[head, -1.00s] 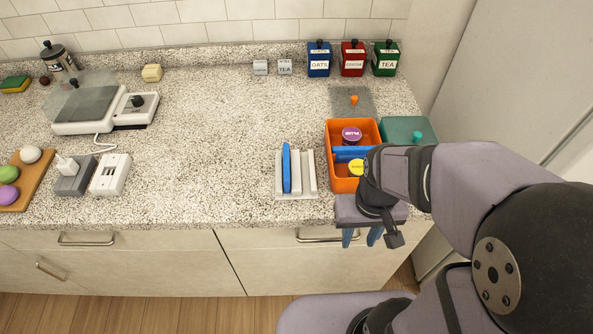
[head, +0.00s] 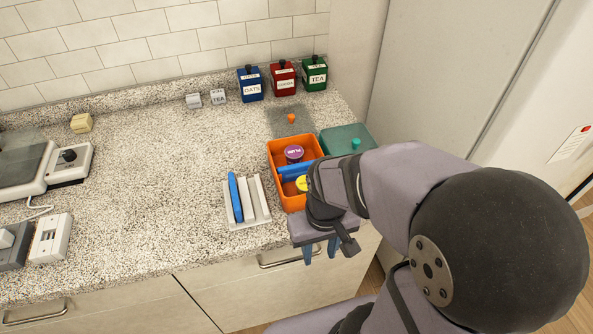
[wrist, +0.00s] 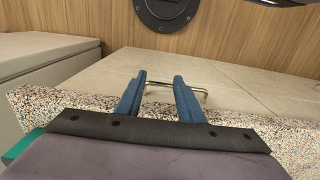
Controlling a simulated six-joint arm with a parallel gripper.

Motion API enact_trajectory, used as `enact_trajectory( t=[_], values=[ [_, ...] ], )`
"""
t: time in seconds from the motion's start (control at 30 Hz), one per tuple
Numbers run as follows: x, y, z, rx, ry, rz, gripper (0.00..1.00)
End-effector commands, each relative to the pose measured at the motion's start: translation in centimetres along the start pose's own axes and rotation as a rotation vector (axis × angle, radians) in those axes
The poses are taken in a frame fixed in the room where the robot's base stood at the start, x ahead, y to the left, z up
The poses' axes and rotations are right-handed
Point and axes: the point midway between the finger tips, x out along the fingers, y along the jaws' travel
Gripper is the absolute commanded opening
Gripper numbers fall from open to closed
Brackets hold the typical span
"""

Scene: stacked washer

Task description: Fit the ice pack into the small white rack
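The small white rack (head: 262,205) stands on the counter near its front edge. A thin blue slab (head: 235,197) stands upright in its left slot; its other slots look empty. A second blue piece (head: 291,172) lies across the orange bin (head: 277,182), between two round lids. I cannot tell for sure which blue piece is the ice pack. My gripper (head: 321,251) is in front of the counter edge, right of the rack and apart from both blue pieces. In the wrist view my gripper (wrist: 160,97) has its blue fingers apart with nothing between them.
The orange bin holds a purple-lidded jar (head: 294,153) and a yellow-lidded one (head: 303,183), partly behind my arm. A teal lidded box (head: 343,138) is beside it. Canisters (head: 284,78) line the back. A drawer handle (head: 280,262) is below.

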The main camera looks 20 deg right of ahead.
Motion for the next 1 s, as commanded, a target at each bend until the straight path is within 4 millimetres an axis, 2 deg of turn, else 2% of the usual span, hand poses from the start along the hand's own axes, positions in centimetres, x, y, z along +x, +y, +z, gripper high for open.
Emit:
enact_trajectory(
  t=[0.17,0.2,0.27,0.63,0.83,1.0],
  values=[
    [0.0,0.0,0.0,0.0,0.0,0.0,0.34],
    [0.0,0.0,0.0,0.0,0.0,0.0,0.32],
    [0.0,0.0,0.0,0.0,0.0,0.0,0.21],
    [-0.6,0.2,-0.3,0.001,0.002,0.004,0.21],
    [-3.9,2.2,-2.3,0.008,0.018,0.033,0.21],
    [-8.1,5.5,-5.1,0.017,0.039,0.082,0.21]
  ],
)
